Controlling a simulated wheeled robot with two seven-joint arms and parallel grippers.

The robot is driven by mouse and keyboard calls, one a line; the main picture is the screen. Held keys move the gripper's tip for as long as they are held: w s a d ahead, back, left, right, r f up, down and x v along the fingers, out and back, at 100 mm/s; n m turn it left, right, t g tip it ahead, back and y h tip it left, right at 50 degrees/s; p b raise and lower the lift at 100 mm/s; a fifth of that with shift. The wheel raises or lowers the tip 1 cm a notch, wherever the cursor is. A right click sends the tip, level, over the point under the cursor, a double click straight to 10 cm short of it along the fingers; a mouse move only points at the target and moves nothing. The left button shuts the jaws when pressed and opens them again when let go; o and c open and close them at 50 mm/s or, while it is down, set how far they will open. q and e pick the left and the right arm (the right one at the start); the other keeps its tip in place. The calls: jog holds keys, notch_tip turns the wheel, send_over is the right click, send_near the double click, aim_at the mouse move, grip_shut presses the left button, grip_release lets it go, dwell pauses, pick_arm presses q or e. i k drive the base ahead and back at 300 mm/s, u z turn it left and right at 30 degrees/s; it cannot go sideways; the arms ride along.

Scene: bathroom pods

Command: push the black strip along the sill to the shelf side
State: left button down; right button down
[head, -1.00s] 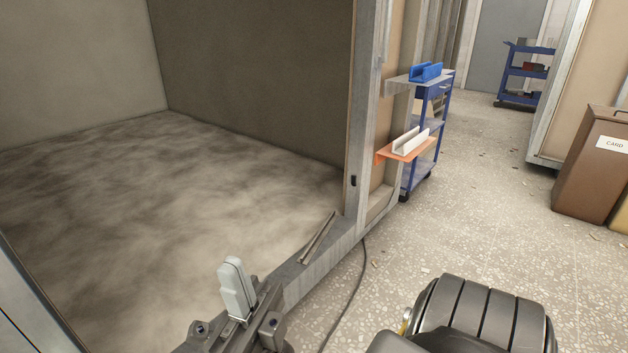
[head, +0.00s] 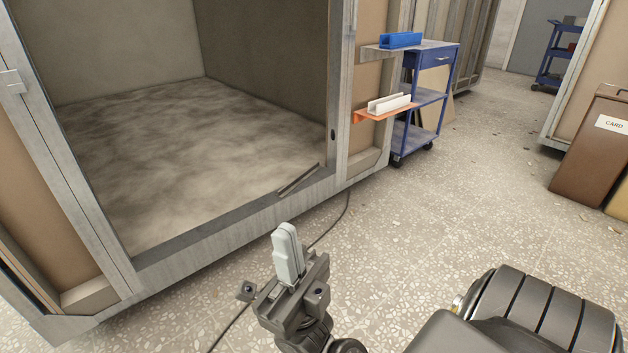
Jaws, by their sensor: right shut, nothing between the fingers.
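The black strip (head: 299,180) is a short, dark, narrow piece lying at an angle on the pod's grey sill (head: 215,232). It lies at the sill's right end, close to the right door post, which is the side with the shelves. My right gripper (head: 286,232) is shut and empty, with its pale fingers pointing up in the picture. It appears over the floor in front of the sill, apart from the strip. My left gripper is not in view.
An orange shelf (head: 366,115) holding a white channel (head: 389,103) and a grey shelf (head: 378,53) with a blue channel (head: 401,40) stick out right of the doorway. A blue trolley (head: 428,95) stands behind. A cable (head: 330,226) crosses the open floor.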

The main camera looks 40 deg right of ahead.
aim_at(293, 184)
jog(key=z, duration=0.45)
jog(key=i, duration=0.35)
jog(key=z, duration=1)
jog(key=i, duration=0.75)
jog(key=z, duration=0.45)
jog(key=i, duration=0.95)
jog(key=u, duration=1.15)
jog(key=i, duration=0.85)
jog(key=u, duration=0.95)
